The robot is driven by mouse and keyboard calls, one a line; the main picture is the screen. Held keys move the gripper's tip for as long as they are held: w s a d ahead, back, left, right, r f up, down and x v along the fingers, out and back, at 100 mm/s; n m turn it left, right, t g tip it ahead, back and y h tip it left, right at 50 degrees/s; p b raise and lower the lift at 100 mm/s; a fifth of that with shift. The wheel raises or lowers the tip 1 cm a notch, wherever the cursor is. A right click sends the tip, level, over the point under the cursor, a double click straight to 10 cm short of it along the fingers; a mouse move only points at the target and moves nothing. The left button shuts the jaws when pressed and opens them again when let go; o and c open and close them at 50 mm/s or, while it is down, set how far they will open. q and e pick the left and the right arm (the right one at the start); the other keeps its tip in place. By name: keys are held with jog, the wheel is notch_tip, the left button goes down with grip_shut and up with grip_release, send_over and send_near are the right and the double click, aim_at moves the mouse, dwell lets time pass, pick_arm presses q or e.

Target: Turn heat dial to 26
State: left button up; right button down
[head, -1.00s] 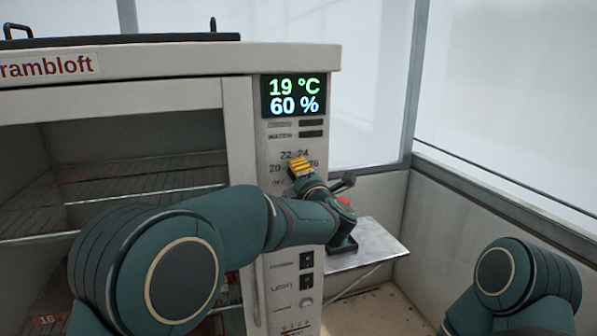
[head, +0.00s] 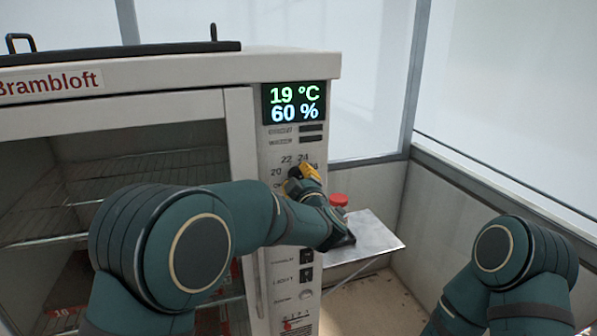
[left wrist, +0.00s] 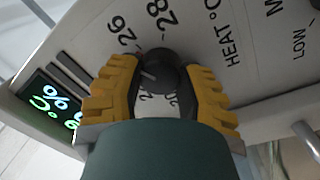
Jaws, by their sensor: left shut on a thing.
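The heat dial (left wrist: 157,69) is a dark round knob on the cabinet's control panel (head: 290,150), with printed numbers around it. My left gripper (head: 299,183) has yellow fingers and is shut on the dial, one finger on each side in the left wrist view (left wrist: 158,82). The 26 (left wrist: 118,31) and 28 (left wrist: 158,19) show above the dial there; the fingers hide some other numbers. A pale mark on the knob points left, toward one finger; its exact number is unclear. The display (head: 294,103) reads 19 °C and 60 %. My right gripper is out of view.
The cabinet (head: 120,110) has wire shelves (head: 110,185) inside, left of the panel. A small metal side shelf (head: 375,240) with a red-topped object (head: 338,200) is right of the panel. More switches (head: 306,257) sit below the dial.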

pick_arm(q)
jog(key=shift+m+p, duration=0.75)
jog(key=shift+m, duration=0.45)
jog(key=o, duration=1.3)
jog(key=shift+c, duration=0.2)
jog(key=shift+s, duration=0.1)
jog(key=v, duration=1.1)
jog(key=shift+s, duration=0.35)
jog(key=shift+f, duration=0.1)
